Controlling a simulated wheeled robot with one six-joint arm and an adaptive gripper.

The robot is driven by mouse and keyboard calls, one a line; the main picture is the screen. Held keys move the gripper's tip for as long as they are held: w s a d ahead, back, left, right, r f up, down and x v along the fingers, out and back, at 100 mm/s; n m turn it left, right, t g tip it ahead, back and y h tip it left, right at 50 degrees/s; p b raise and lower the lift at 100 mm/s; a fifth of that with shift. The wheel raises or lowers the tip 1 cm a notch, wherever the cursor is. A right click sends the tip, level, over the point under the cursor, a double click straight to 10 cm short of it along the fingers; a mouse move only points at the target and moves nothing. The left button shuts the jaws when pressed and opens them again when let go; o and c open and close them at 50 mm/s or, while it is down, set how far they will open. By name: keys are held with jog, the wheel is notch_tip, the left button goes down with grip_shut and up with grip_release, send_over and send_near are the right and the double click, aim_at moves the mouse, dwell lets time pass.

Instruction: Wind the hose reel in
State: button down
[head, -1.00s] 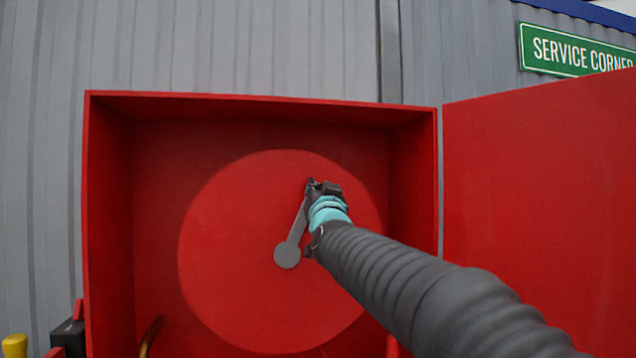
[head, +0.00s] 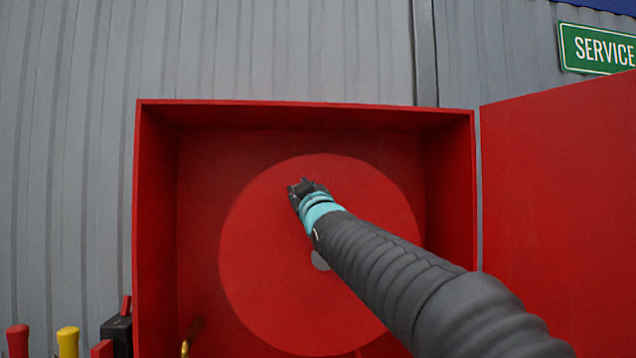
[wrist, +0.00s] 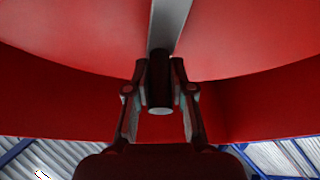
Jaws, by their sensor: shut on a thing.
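The hose reel (head: 270,270) is a large red disc inside an open red cabinet (head: 155,230). Its grey hub (head: 319,261) shows partly behind my arm. In the wrist view a grey crank arm (wrist: 169,22) runs down to a dark cylindrical handle (wrist: 160,85). My gripper (head: 302,188) is over the upper part of the disc, up and slightly left of the hub. In the wrist view my gripper (wrist: 160,80) has its two fingers shut on the handle, one on each side. The crank arm is hidden behind my arm in the head view.
The cabinet door (head: 560,210) stands open to the right. A brass-coloured pipe (head: 187,340) shows at the cabinet's lower left. Red and yellow objects, one a yellow-topped post (head: 68,340), stand left of the cabinet. A green sign (head: 598,48) hangs on the grey wall.

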aim_at(263, 209)
jog(key=a+f+n, duration=0.1)
jog(key=a+n, duration=0.1)
jog(key=a+f+n+g+y+p, duration=0.1)
jog(key=n, duration=0.1)
jog(key=s+a+f+n+g, duration=0.1)
jog(key=a+n, duration=0.1)
jog(key=shift+a+f+y, duration=0.25)
jog(key=shift+a+y, duration=0.05)
jog(key=shift+s+a+f+n+g+p, duration=0.15)
jog(key=shift+a+f+n+g+p, duration=0.25)
jog(key=shift+a+f+n, duration=0.3)
jog(key=shift+d+f, duration=0.1)
jog(key=c, duration=1)
grip_release()
jog(key=shift+s, duration=0.1)
jog(key=v, duration=1.2)
jog(key=shift+d, duration=0.1)
